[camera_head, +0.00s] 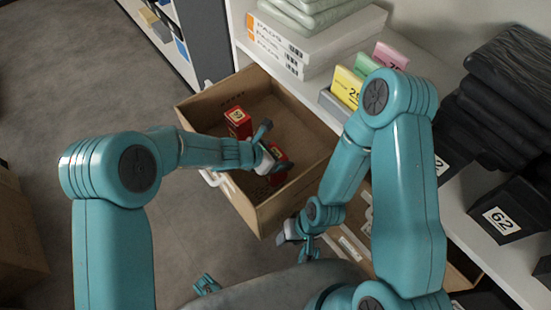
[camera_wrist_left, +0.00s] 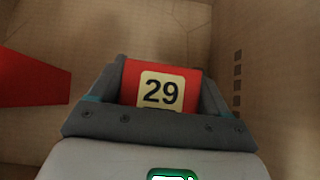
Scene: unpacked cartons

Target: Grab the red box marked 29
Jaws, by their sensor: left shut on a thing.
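The red box marked 29 (camera_wrist_left: 188,75) sits between the two fingers of my left gripper (camera_wrist_left: 155,95) in the left wrist view, its cream label facing the camera. In the head view the same red box (camera_head: 280,160) is partly hidden by my left gripper (camera_head: 273,158), which is inside the open drawer (camera_head: 300,178). The left gripper is shut on this box. I cannot tell whether the box touches the drawer floor. My right gripper (camera_head: 305,248) hangs outside the drawer, near its front right; its fingers are too small to read.
Another red box (camera_head: 238,122) stands in the drawer to the left; it also shows at the left of the left wrist view (camera_wrist_left: 30,80). Drawer walls surround my left gripper. Above are colored cards (camera_head: 347,86), white boxes (camera_head: 285,45) and black boxes (camera_head: 505,210) on a shelf.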

